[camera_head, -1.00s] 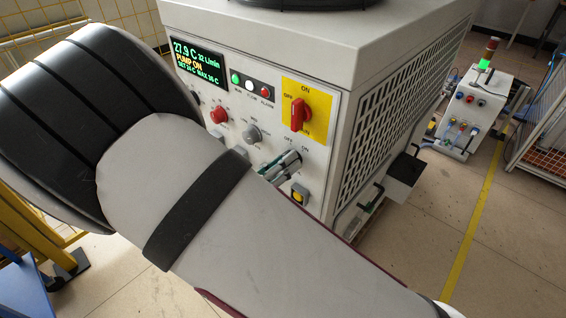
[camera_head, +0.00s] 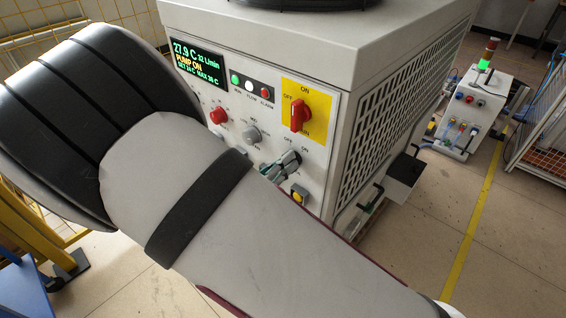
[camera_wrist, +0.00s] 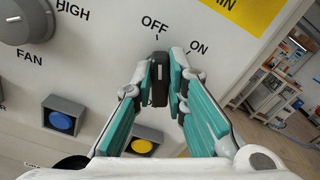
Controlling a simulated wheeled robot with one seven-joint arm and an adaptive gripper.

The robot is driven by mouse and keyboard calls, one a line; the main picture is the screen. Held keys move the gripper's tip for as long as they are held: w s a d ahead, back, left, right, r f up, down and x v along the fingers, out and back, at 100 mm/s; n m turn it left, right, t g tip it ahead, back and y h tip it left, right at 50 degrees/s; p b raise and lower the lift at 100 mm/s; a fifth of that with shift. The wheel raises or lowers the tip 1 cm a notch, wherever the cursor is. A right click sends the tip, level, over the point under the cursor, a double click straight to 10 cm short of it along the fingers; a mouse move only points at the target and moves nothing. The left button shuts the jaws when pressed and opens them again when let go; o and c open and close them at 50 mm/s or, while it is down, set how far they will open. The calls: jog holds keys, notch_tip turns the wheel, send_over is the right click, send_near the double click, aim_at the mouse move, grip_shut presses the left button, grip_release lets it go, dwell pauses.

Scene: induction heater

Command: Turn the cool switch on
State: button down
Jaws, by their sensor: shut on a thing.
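A small black switch (camera_wrist: 160,80), taken as the cool switch, is on the pale front panel in the wrist view. Its handle stands upright, its top toward the OFF mark; ON is printed to the right. Its name label is not readable. My gripper (camera_wrist: 161,84) has its teal-padded fingers on both sides of the handle and is shut on it. In the head view my gripper (camera_head: 284,166) is at the panel below the OFF and ON labels, and it mostly hides the switch.
A yellow button (camera_wrist: 143,140) sits below the switch, and a blue button (camera_wrist: 62,122) lower left. A grey fan knob (camera_wrist: 25,18) is at upper left. A red rotary switch (camera_head: 299,114) on a yellow plate sits above. The display (camera_head: 199,64) reads PUMP ON.

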jog(key=m, duration=0.6)
jog(key=shift+s+d+m, duration=0.15)
jog(key=shift+s+m, duration=0.05)
jog(key=shift+m, duration=0.1)
dwell(0.3)
jog(key=c, duration=1.6)
grip_release()
jog(key=v, duration=1.2)
